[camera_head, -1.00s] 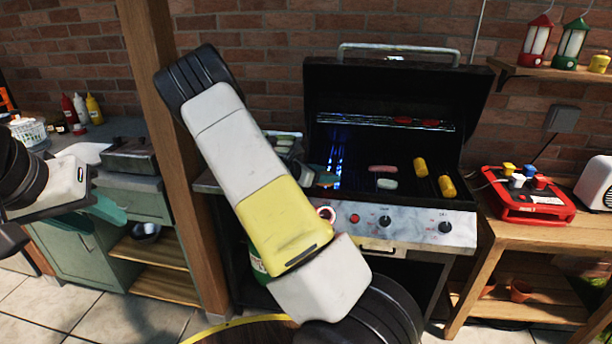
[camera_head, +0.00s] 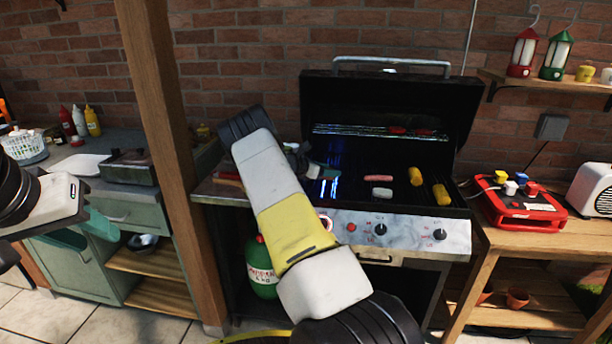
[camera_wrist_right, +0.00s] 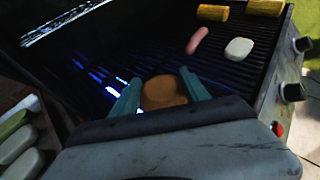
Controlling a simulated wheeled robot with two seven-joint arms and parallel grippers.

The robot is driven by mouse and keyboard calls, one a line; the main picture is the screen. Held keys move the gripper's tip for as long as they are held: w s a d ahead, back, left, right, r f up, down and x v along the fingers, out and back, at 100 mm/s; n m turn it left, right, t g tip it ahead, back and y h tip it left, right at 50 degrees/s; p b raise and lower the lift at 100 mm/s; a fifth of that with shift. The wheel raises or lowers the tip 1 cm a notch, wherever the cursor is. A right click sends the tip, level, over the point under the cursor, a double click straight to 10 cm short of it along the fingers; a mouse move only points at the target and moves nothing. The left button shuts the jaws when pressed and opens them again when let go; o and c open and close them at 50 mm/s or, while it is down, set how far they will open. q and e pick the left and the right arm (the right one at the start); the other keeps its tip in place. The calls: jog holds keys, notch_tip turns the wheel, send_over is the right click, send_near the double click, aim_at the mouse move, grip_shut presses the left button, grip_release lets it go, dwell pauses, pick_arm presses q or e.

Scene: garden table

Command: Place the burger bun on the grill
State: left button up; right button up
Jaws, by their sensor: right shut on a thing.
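The burger bun (camera_wrist_right: 163,93) is round and brown. In the right wrist view it sits between the two teal fingers of my right gripper (camera_wrist_right: 158,82), which is shut on it over the grill grate. In the head view my right gripper (camera_head: 326,171) is at the left part of the open grill (camera_head: 385,225), and the bun cannot be made out there. I cannot tell whether the bun touches the grate. My left gripper (camera_head: 85,231) is at the far left, with its teal fingers apart and empty, away from the grill.
On the grate lie a sausage (camera_head: 379,178), a pale patty-like piece (camera_head: 382,192) and corn pieces (camera_head: 415,176). The raised lid (camera_head: 385,105) stands behind. Green and pale items (camera_wrist_right: 18,140) lie beside the grill. A wooden post (camera_head: 165,150) stands left of my right arm.

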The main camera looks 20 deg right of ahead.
aim_at(323, 178)
jog(key=shift+f, duration=1.75)
jog(key=o, duration=1.4)
jog(key=shift+f, duration=0.1)
jog(key=shift+c, duration=0.2)
